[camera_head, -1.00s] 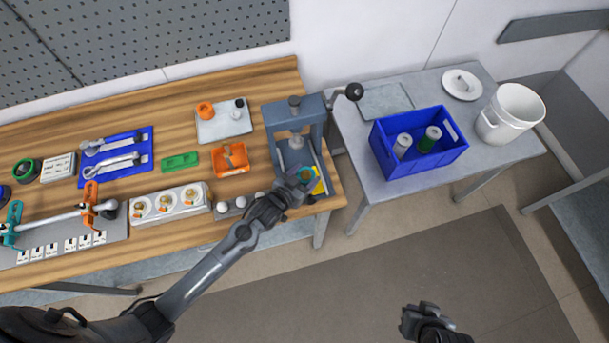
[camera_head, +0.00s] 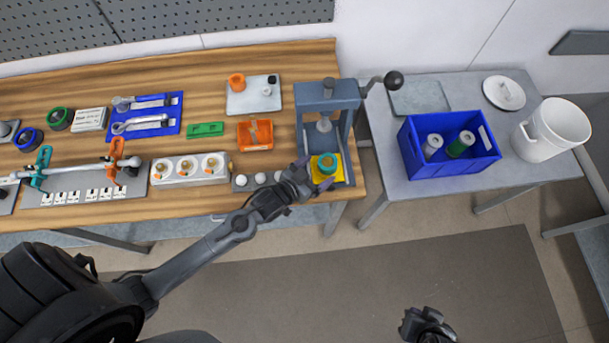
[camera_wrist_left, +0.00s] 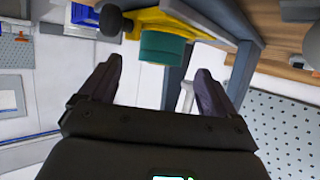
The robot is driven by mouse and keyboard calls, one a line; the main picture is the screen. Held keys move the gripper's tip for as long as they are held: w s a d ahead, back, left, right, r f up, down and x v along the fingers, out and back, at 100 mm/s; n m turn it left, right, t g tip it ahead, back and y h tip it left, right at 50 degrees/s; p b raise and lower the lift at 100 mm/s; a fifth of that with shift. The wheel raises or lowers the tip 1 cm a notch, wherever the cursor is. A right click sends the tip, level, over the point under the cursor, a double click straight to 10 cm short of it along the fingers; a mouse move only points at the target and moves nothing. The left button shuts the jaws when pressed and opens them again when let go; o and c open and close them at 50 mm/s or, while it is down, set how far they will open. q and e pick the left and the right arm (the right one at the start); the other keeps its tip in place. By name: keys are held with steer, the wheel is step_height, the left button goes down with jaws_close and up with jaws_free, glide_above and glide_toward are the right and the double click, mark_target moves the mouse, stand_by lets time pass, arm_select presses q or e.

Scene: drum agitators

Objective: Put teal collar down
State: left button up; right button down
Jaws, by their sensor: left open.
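The teal collar (camera_head: 327,164) stands on a yellow pad (camera_head: 335,175) at the base of the grey press (camera_head: 329,96). It also shows in the left wrist view (camera_wrist_left: 163,50), beyond and between the fingers. My left gripper (camera_head: 302,183) is open and empty, just left of and slightly in front of the collar. In the left wrist view its two fingers (camera_wrist_left: 157,70) are spread apart, with a gap between them and the collar. My right gripper (camera_head: 425,326) is at the bottom edge, far from the table; its jaws are too small to read.
The press lever (camera_head: 392,79) sticks out to the right. A blue crate (camera_head: 447,168) with two cylinders and a white bucket (camera_head: 550,130) stand on the grey side table. An orange bin (camera_head: 254,145) and a grey strip with white balls (camera_head: 242,182) lie left of the press.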

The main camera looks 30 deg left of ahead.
arm_select(q)
steer(key=v, duration=0.5)
steer(key=shift+s+a, duration=0.1)
steer(key=shift+s, duration=0.35)
steer(key=s+a+r+g+y, duration=0.1)
steer(key=s+g, duration=0.2)
steer(key=s, duration=0.2)
steer(key=s+a+r+g+y, duration=0.1)
steer(key=s+g, duration=0.2)
steer(key=s, duration=0.2)
steer(key=s+a+r+g, duration=0.1)
steer(key=s+g, duration=0.2)
steer(key=s, duration=0.2)
steer(key=shift+s+a+r+n+y, duration=0.1)
steer(key=shift+a+r+n+y, duration=0.1)
steer(key=shift+n+y, duration=0.15)
